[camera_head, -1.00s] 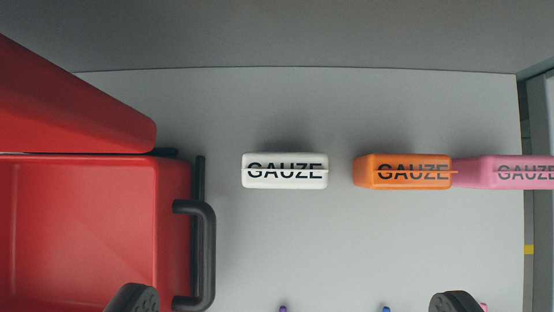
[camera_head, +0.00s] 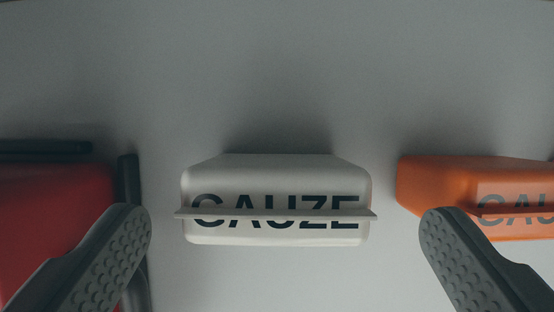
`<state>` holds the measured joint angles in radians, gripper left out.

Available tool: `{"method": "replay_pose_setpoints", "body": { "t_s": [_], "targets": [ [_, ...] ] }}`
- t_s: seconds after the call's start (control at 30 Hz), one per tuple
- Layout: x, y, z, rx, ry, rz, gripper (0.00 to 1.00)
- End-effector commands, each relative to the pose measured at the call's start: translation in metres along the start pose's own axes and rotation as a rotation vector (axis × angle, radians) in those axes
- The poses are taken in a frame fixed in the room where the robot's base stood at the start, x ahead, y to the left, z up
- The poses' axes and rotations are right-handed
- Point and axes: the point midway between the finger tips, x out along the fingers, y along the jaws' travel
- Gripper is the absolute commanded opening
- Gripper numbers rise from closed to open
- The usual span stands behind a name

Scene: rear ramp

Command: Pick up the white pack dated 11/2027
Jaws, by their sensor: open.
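A white pack (camera_head: 276,177) marked GAUZE lies on the pale grey surface in the middle of the view. A thin seam ridge runs across its lettering. No date can be read on the side that shows. My gripper (camera_head: 285,215) is open, with one dark, studded finger at the lower left and the other at the lower right. The pack lies between the two fingers in the picture, with clear space on both sides. Neither finger appears to touch it.
An orange GAUZE pack (camera_head: 440,185) lies to the right, close to my right finger and partly behind it. A red box (camera_head: 50,205) with a black handle is at the left, partly behind my left finger. The surface above the white pack is clear.

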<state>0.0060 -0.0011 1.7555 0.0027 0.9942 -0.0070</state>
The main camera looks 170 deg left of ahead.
Motion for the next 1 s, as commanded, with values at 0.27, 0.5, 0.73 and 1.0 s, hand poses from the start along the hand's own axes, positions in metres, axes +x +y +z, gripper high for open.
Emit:
{"method": "replay_pose_setpoints", "body": {
  "t_s": [0.27, 0.5, 0.73, 1.0],
  "targets": [
    [0.032, -0.004, 0.002, 0.000, -0.003, 0.000, 0.94],
    [0.050, -0.004, 0.001, 0.000, 0.000, 0.000, 0.94],
    [0.049, -0.004, 0.001, 0.000, 0.000, 0.000, 0.78],
    [0.049, -0.004, 0.001, 0.000, 0.000, 0.000, 0.46]
  ]
}}
